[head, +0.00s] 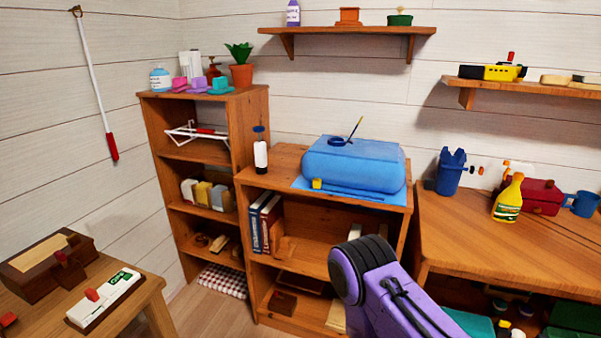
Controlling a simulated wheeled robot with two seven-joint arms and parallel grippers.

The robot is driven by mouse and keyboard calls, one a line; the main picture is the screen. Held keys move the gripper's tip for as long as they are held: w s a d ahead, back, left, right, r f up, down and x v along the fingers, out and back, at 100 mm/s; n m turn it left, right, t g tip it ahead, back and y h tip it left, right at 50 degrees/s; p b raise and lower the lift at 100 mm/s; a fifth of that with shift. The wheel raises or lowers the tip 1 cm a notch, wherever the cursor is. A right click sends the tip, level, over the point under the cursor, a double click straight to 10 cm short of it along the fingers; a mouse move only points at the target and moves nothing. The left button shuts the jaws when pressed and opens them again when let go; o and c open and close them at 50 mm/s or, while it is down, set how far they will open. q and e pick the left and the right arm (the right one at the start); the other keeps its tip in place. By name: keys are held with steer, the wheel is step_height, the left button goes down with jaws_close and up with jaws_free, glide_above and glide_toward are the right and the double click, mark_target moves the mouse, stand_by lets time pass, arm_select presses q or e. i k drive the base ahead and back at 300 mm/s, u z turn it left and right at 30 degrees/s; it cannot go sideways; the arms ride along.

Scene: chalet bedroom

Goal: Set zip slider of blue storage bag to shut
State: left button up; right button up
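The blue storage bag (352,165) lies puffed up on top of the low wooden cabinet. A flat blue strip (350,196) of it spreads along its front edge. A small yellow block (317,184), which looks like the zip slider, sits near the left end of this strip. A dark blue ring (337,141) and a thin yellow-tipped stick (355,129) are on top of the bag. A purple link of my arm rises at the bottom, in front of the cabinet and apart from the bag. Neither of my grippers shows.
A black-and-white bottle (260,154) stands on the cabinet (275,160) left of the bag. A taller shelf unit (155,130) is to the left. A wooden desk (470,225) with a blue container (451,172) and a yellow spray bottle (508,198) is to the right. A wall shelf (350,30) hangs above.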

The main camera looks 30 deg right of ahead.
mark_target(317, 182)
steer(key=z, duration=0.4)
steer(key=i, duration=0.6)
steer(key=z, duration=0.65)
